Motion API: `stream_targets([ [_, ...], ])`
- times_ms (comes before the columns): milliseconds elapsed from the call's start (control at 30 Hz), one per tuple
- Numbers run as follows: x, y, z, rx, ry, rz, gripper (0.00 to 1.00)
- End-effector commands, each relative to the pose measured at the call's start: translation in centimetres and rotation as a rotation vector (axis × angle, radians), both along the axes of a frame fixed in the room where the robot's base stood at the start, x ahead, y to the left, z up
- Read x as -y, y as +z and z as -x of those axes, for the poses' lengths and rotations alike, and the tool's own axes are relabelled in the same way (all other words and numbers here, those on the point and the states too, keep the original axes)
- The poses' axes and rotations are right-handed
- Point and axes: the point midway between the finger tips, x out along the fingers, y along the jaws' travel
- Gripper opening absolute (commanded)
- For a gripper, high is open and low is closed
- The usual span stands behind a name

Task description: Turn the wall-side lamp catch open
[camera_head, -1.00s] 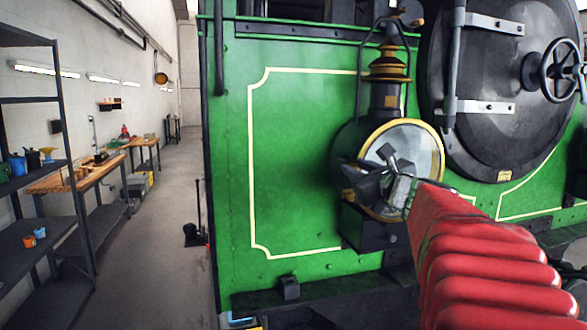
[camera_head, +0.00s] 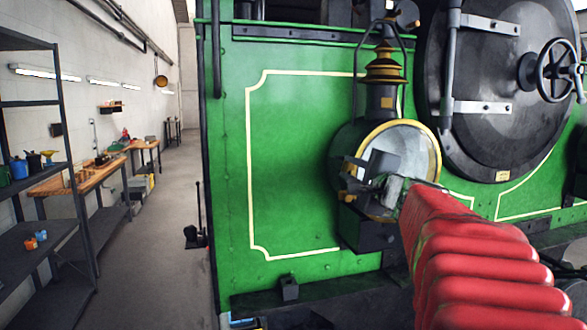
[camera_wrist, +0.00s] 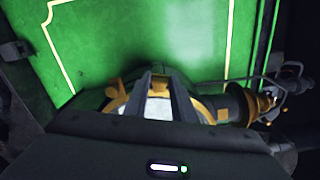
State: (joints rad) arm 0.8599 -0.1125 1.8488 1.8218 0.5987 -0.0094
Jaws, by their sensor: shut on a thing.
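The lamp catch is mostly hidden behind the fingers; a bit of brass shows there. My gripper is shut on the catch, though the contact itself is hard to make out. In the wrist view my fingers (camera_wrist: 160,78) point at the lamp (camera_wrist: 158,108), with brass parts on both sides.
The round black smokebox door (camera_head: 495,85) with its handwheel (camera_head: 560,70) is to the right of the lamp. At far left are a dark shelf (camera_head: 40,205) and a wooden workbench (camera_head: 90,175). The floor aisle between them and the tram is mostly clear.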

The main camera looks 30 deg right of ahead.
Motion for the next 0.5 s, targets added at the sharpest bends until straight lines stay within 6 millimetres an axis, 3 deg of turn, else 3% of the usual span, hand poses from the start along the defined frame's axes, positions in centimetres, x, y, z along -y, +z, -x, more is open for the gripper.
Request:
stream_targets([
  [500,-0.61,0.37,-0.58,-0.073,0.006,0.28,0.01],
])
